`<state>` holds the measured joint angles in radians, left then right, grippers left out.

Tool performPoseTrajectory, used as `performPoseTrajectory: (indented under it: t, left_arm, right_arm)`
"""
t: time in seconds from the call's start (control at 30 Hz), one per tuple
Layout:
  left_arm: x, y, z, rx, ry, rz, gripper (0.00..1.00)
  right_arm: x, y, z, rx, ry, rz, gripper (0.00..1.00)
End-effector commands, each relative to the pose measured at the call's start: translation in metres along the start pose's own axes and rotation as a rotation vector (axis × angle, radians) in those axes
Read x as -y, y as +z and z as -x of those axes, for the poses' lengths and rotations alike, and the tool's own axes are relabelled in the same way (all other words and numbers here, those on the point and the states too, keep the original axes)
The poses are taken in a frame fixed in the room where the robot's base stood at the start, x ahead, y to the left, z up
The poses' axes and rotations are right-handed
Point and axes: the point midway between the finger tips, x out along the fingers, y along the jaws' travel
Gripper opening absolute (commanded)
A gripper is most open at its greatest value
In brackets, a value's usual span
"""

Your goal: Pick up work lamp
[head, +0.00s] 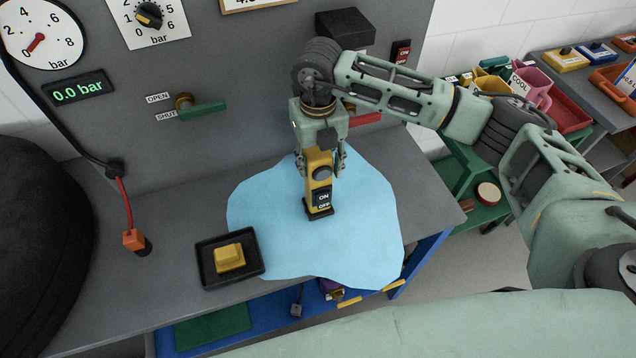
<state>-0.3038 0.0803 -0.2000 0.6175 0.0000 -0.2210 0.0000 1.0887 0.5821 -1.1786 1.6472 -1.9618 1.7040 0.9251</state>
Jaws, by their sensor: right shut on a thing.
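The work lamp (318,190) is a yellow and black upright block with a round lens and an ON/OFF switch on its front. It stands on or just above a light blue cloth or puddle-like patch (270,225) on the grey bench; I cannot tell whether its base touches. My right gripper (322,160) comes from above and is shut on the upper part of the lamp, a finger on each side. The top of the lamp is partly hidden by the gripper. My left gripper is not in view.
A black tray (207,273) with a yellow block (229,258) lies left of the blue patch. A green lever (203,111) and gauge (40,35) are on the grey panel behind. A green shelf unit (465,170) stands at right.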

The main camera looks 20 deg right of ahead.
Motion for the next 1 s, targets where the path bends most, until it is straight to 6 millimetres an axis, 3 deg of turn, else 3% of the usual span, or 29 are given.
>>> performPoseTrajectory:
  t: [0.1, 0.57, 1.0]
  left_arm:
    - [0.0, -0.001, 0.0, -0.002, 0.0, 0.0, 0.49]
    - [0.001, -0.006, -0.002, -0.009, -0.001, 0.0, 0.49]
    - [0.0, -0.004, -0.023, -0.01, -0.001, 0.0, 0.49]
  right_arm:
    - [0.0, 0.001, 0.001, 0.002, 0.001, 0.0, 0.0]
    - [0.0, 0.001, 0.003, 0.004, 0.001, 0.0, 0.0]
    - [0.0, 0.001, 0.037, 0.006, 0.001, 0.0, 0.0]
